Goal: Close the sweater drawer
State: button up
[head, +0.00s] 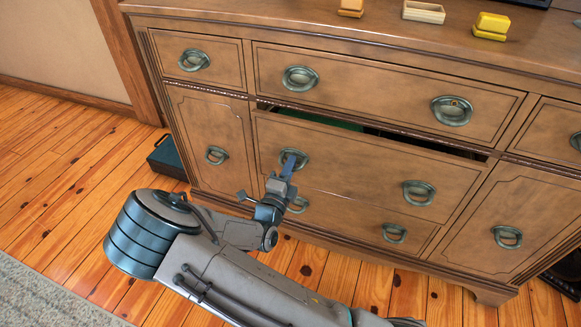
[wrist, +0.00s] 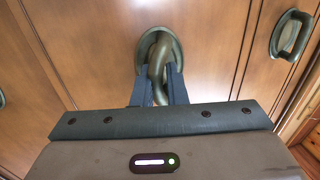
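The sweater drawer (head: 350,175) is the wide middle drawer of the wooden dresser. It stands partly open, with a dark gap along its top edge and a little green cloth (head: 320,121) showing inside. It has two oval metal pulls. My gripper (head: 293,162) is at the left pull (head: 287,153). In the wrist view, the fingers of my gripper (wrist: 160,76) lie on both sides of that pull (wrist: 158,50) and appear closed on its ring. Most of the drawer's contents are hidden.
The dresser top (head: 330,22) holds small yellow and wooden things, including a yellow block (head: 491,25). The drawer above (head: 375,88) and the left cabinet door (head: 212,145) are shut. A dark box (head: 167,157) is on the floor at left. Open plank floor lies left of my arm.

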jog(key=shift+w+d+r+p, duration=0.1)
jog(key=shift+w+r+p, duration=0.05)
jog(key=shift+w+p, duration=0.15)
grip_shut()
jog(key=x, duration=0.1)
jog(key=p+x, duration=0.2)
jog(key=shift+w+d+f, duration=0.1)
jog(key=shift+w+f, duration=0.25)
jog(key=o, duration=0.6)
grip_release()
jog(key=shift+d, duration=0.1)
jog(key=shift+f, duration=0.1)
